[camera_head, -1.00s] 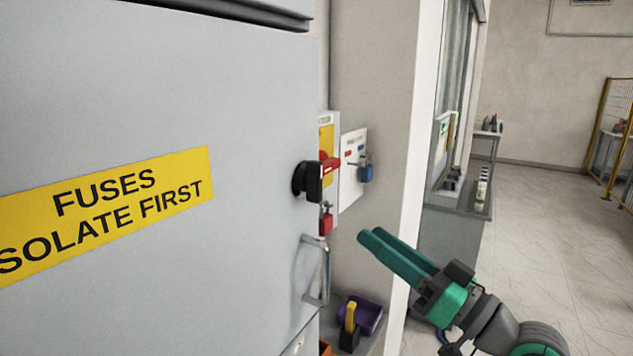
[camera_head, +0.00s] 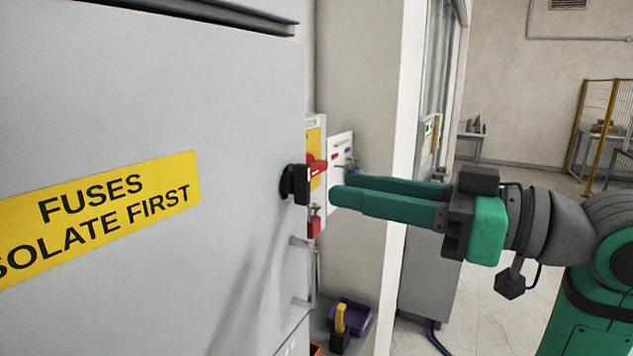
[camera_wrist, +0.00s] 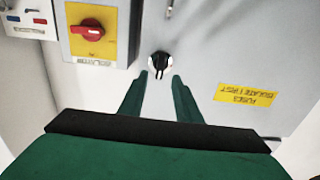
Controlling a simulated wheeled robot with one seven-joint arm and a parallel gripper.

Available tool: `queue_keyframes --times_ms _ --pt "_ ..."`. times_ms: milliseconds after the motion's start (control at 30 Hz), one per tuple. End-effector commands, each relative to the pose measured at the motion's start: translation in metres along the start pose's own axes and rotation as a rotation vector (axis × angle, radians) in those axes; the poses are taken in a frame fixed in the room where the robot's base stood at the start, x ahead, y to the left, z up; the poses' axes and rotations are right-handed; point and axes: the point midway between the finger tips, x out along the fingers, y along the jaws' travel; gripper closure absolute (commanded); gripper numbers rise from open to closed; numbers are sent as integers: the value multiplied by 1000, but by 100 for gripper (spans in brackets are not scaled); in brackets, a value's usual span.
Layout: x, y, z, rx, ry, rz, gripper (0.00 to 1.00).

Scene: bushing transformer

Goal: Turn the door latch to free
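The door latch (camera_head: 297,184) is a black knob with a raised grip on the right side of the grey cabinet door (camera_head: 150,80). In the wrist view the latch (camera_wrist: 160,64) shows as a black knob with pale marks beside its grip, just beyond the fingertips. My gripper (camera_head: 338,190) has green fingers pointing left at the latch in the head view, roughly level with it and a short gap away. In the wrist view my gripper (camera_wrist: 159,80) is open, its fingers on either side of the latch's line, with nothing between them.
A red rotary switch (camera_wrist: 87,30) on a yellow plate sits beside the door. A red padlock (camera_head: 314,228) hangs below it. A metal door handle (camera_head: 315,272) is below the latch. A purple bin (camera_head: 356,316) stands low down. A yellow label (camera_head: 120,212) is on the door.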

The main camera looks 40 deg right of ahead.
Motion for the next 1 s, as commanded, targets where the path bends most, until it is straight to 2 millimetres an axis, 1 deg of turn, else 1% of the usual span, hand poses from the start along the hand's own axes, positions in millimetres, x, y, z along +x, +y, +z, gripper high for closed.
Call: queue_keyframes --times_ms 33,200,400,567,800,833,933,967,1000 --pt "10 -1 1 -1 -2 -1 70" --pt "39 -1 0 -1 0 -2 70" --pt "60 0 0 -1 0 -1 70" --pt "67 0 0 -1 0 -1 70" --pt "67 0 0 -1 1 0 70" --pt "67 0 0 -1 1 0 74" --pt "67 0 0 -1 1 0 98" --pt "67 0 0 -1 1 0 99" --pt "64 5 0 2 1 3 99"
